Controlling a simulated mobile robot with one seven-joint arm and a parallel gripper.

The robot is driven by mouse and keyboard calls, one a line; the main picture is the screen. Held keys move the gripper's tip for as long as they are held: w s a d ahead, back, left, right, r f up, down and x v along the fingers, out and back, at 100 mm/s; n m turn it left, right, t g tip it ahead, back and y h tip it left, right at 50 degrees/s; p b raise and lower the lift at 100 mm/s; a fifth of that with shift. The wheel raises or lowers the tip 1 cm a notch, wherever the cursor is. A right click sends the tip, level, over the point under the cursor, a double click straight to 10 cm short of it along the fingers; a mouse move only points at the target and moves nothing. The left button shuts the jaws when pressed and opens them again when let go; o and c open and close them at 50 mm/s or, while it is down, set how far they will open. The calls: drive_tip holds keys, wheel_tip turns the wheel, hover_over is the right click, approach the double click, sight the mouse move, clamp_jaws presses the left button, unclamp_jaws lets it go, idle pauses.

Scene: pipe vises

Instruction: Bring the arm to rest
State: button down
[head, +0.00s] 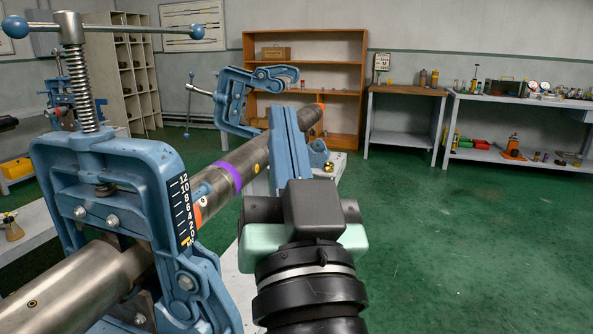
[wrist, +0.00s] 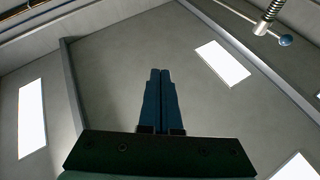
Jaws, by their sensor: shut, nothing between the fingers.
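My gripper (wrist: 160,73) is shut and empty in the wrist view, its two dark blue fingers side by side against the ceiling. In the head view my arm rises from the bottom centre, and the blue fingers (head: 288,112) point up and away, just in front of the far part of the pipe. A blue pipe vise (head: 110,165) stands close on the left, with a number scale on its side. A steel pipe (head: 225,177) with purple and orange bands runs through it towards the back. The arm hides part of the pipe.
A second blue vise (head: 235,97), with its upper frame swung over, stands farther along the pipe. An orange shelf (head: 345,75), a wooden-topped table (head: 404,90) and a grey bench (head: 530,98) line the back. Green floor (head: 460,250) is clear on the right.

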drive_tip(key=s+d+r+t+h, duration=0.1)
drive_tip(key=s+r+t+h, duration=0.3)
drive_tip(key=s+r, duration=0.6)
wheel_tip(320, 180, up, 26)
drive_tip(key=w+p, duration=0.2)
drive_tip(key=p, duration=2.4)
drive_tip(key=shift+w, duration=0.15)
drive_tip(key=shift+f, duration=0.15)
